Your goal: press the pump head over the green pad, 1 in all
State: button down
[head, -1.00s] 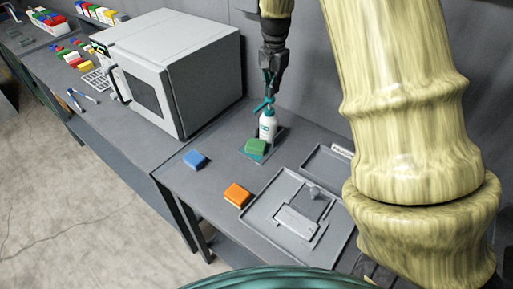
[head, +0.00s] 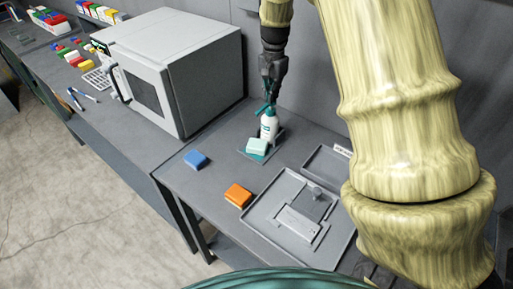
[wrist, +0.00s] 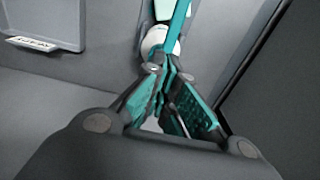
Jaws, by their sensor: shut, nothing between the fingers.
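The white pump bottle (head: 268,127) stands upright at the back of the bench, beside the microwave-like box. Its teal pump head (head: 266,110) sits low on the neck, with the spout over the pad. The pad (head: 257,145) in front of it now has a pale mint top and rests on a teal plate. My gripper (head: 271,98) is shut and empty, pointing down with its tips at the pump head, seemingly touching it. In the wrist view my teal-padded fingertips (wrist: 172,72) overlap the pump head (wrist: 178,28), and the bottle (wrist: 160,42) is partly hidden behind them.
A large grey oven-like box (head: 180,75) stands to the left of the bottle. A blue block (head: 195,159) and an orange block (head: 238,195) lie on the bench. A grey tray (head: 262,222) with fittings is in front, with another tray (head: 327,165) behind it.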

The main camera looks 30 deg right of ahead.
jog(key=shift+f, duration=0.5)
jog(key=shift+r+p, duration=1.5)
jog(key=shift+r, duration=0.15)
notch_tip(320, 180, up, 6)
jog(key=p, duration=0.5)
dwell(0.5)
